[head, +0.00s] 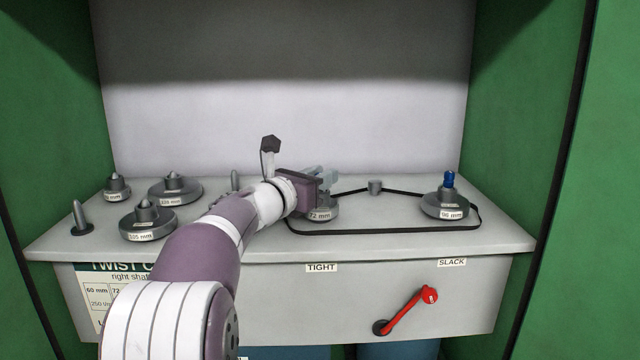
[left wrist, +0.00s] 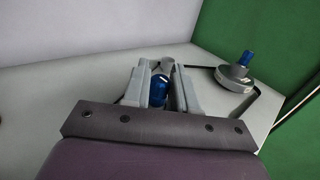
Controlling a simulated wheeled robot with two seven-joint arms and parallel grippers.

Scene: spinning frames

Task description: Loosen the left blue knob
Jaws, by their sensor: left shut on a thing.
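The left blue knob (left wrist: 158,91) is between the two fingers of my left gripper (left wrist: 164,84) in the left wrist view. The fingers are shut on it. In the head view my left gripper (head: 325,180) covers the knob, above the left pulley (head: 320,213) labelled 72 mm. The right blue knob (head: 449,179) stands upright on the right pulley (head: 445,204); it also shows in the left wrist view (left wrist: 246,58). My right gripper is not in view.
A black belt (head: 390,231) runs around both pulleys and a small grey post (head: 375,187). Spare pulleys (head: 148,223) stand at the left of the bench (head: 260,246). A red lever (head: 408,308) is on the front panel, below TIGHT and SLACK labels. Green walls flank both sides.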

